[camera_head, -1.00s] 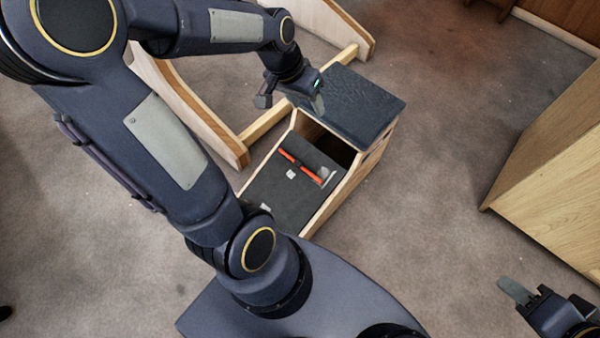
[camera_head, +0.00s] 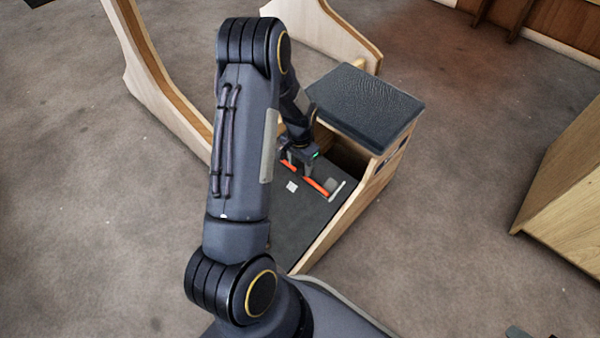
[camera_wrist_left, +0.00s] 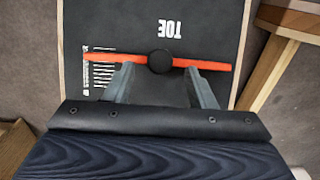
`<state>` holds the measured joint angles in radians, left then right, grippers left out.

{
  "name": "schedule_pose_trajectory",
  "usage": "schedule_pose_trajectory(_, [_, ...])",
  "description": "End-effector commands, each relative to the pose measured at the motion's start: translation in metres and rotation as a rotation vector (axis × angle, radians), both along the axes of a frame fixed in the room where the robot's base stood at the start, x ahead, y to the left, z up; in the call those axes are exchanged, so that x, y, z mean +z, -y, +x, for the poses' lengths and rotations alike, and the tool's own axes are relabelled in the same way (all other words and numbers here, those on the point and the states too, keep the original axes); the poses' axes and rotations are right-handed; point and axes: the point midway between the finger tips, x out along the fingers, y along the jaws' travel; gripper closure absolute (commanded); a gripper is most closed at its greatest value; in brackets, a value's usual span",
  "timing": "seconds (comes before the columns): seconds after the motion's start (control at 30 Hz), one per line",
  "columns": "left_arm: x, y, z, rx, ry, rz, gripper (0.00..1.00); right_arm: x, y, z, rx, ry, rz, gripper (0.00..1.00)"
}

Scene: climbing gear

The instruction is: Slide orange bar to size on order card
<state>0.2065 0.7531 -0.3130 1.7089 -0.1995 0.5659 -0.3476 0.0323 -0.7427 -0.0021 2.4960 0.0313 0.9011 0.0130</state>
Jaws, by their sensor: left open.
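The orange bar (camera_head: 316,187) lies across the dark sloped board (camera_head: 285,228) of a wooden box. In the left wrist view the bar (camera_wrist_left: 108,57) runs from side to side, with a black round knob (camera_wrist_left: 160,62) at its middle. White scale marks (camera_wrist_left: 103,76) lie by the bar's left end. My left gripper (camera_head: 298,164) is over the bar; in the left wrist view its open fingers (camera_wrist_left: 159,69) stand on either side of the knob, with gaps. Contact with the bar cannot be told. Only a tip of my right gripper (camera_head: 516,332) shows. I cannot make out an order card.
White "TOE" lettering (camera_wrist_left: 171,28) is on the board. A dark padded top (camera_head: 365,102) stands behind it, with raised wooden side walls (camera_head: 345,212). A curved wooden frame (camera_head: 160,85) is at left and a wooden cabinet (camera_head: 565,180) at right. Carpet between is clear.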

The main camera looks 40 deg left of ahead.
Motion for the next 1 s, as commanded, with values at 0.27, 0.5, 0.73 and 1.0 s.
schedule_pose_trajectory(0.27, [-0.028,0.000,0.000,0.000,0.000,0.000,0.50,-0.014,0.000,0.000,0.000,0.000,0.000,0.64])
schedule_pose_trajectory(0.5, [-0.028,0.000,0.000,0.000,0.001,0.000,0.50,-0.014,0.000,0.000,0.000,0.000,0.000,0.64])
schedule_pose_trajectory(0.73, [-0.028,0.000,0.000,0.001,0.000,-0.001,0.76,-0.014,0.000,0.000,0.000,0.000,0.000,0.64])
schedule_pose_trajectory(1.0, [-0.028,0.000,0.000,0.001,0.000,-0.001,1.00,-0.014,0.000,0.000,0.000,0.000,0.000,0.64])
